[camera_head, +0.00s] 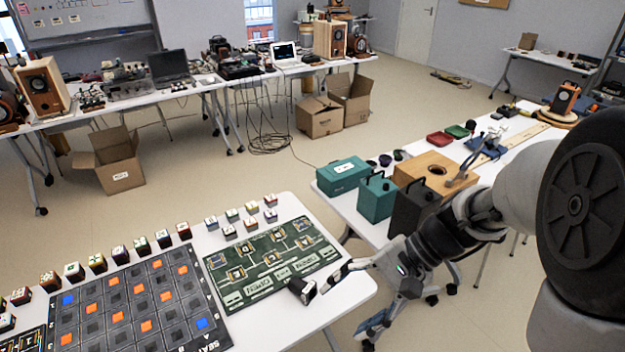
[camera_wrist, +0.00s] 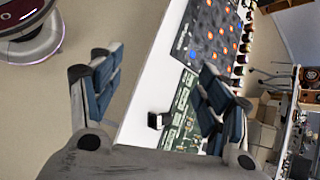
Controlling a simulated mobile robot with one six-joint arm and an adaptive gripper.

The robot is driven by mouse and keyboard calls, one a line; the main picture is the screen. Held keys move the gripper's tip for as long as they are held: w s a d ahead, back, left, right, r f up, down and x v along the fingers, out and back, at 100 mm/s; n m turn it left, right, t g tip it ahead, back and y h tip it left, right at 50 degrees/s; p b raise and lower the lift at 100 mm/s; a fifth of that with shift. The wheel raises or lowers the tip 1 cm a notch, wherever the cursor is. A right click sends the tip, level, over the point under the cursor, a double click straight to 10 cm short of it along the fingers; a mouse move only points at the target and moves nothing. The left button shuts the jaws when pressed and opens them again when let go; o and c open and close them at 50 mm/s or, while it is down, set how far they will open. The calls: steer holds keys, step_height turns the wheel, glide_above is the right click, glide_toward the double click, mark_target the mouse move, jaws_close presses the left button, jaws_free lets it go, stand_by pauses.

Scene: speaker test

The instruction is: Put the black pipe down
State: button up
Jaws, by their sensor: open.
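A small black block-like object (camera_head: 303,291) with a pale edge is at the front right of the near white table, just off the green mat's corner. It also shows in the wrist view (camera_wrist: 155,121), against the white tabletop and between my fingers in the picture. I cannot tell whether it is the black pipe; no clear pipe shape shows. My gripper (camera_head: 350,297) is open at the table's right edge, its fingers wide apart in the wrist view (camera_wrist: 160,88). Nothing is held between them. One finger reaches close to the black object in the head view; contact is unclear.
The near table holds a green printed mat (camera_head: 270,262), a dark grid board (camera_head: 130,300) and several small cubes. A second table behind my arm holds green boxes (camera_head: 343,175), a black box (camera_head: 412,207) and a wooden box (camera_head: 437,172). Bare tabletop (camera_head: 280,322) lies in front of the mat.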

steer(key=w+f+m+y, duration=0.5)
steer(key=w+f, duration=0.2)
steer(key=m+t+y+p, duration=0.1)
steer(key=m+t+p, duration=0.1)
steer(key=m+t, duration=1.05)
glide_toward(312, 289)
steer(key=shift+g, duration=0.35)
steer(key=b+x, duration=0.1)
steer(key=x, duration=0.2)
steer(key=r+b+x, duration=0.1)
steer(key=x, duration=0.2)
steer(key=shift+w+d, duration=0.1)
steer(key=shift+w, duration=0.1)
steer(key=x, duration=0.1)
steer(key=b+x, duration=0.1)
steer(key=x, duration=0.1)
steer(key=b+x, duration=0.1)
steer(key=x, duration=0.1)
steer(key=shift+s+f, duration=0.2)
steer(key=shift+f, duration=0.05)
steer(key=shift+w+a, duration=0.2)
steer(key=shift+a, duration=0.05)
steer(key=shift+r, duration=0.1)
